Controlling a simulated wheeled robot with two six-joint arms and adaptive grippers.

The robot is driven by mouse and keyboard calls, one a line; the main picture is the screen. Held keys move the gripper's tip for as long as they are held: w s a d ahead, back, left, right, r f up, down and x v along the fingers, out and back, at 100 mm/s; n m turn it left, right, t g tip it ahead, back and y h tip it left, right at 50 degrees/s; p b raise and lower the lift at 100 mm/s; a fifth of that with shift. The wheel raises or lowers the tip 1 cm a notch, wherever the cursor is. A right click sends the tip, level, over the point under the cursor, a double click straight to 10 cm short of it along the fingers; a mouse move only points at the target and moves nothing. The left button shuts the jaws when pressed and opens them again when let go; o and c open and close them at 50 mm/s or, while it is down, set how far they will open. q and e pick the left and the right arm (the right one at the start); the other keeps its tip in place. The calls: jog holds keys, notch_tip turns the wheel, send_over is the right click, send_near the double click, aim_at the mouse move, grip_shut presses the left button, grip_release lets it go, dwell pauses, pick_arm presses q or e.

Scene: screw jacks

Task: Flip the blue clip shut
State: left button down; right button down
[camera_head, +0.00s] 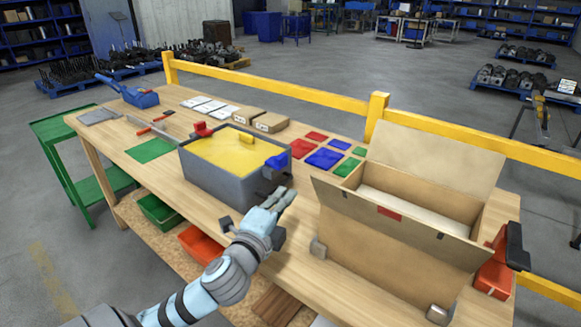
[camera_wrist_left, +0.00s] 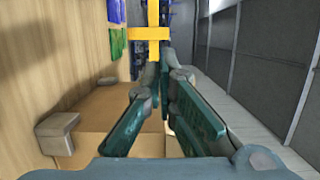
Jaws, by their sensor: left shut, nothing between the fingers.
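The blue clip (camera_head: 277,161) sits at the right end of a grey box (camera_head: 215,184) with a yellow top, at its rim. Its blue part stands up above the rim, and a dark piece shows just below it. My left gripper (camera_head: 285,196) is shut and empty, just in front of and below the clip, apart from it. In the left wrist view the fingers (camera_wrist_left: 155,78) come together at their tips. The clip cannot be made out there. My right gripper is not in view.
An open cardboard box (camera_head: 400,222) stands close to the right of my left gripper; its side also shows in the wrist view (camera_wrist_left: 104,103). A red clip (camera_head: 201,130) and a yellow clip (camera_head: 246,139) are on the grey box. Coloured mats (camera_head: 322,157) lie behind.

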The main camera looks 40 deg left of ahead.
aim_at(276, 159)
pick_arm(q)
jog(key=w+a+b, duration=0.1)
jog(key=w+a, duration=0.5)
jog(key=w, duration=0.4)
jog(key=shift+a, duration=0.3)
jog(key=shift+f, duration=0.1)
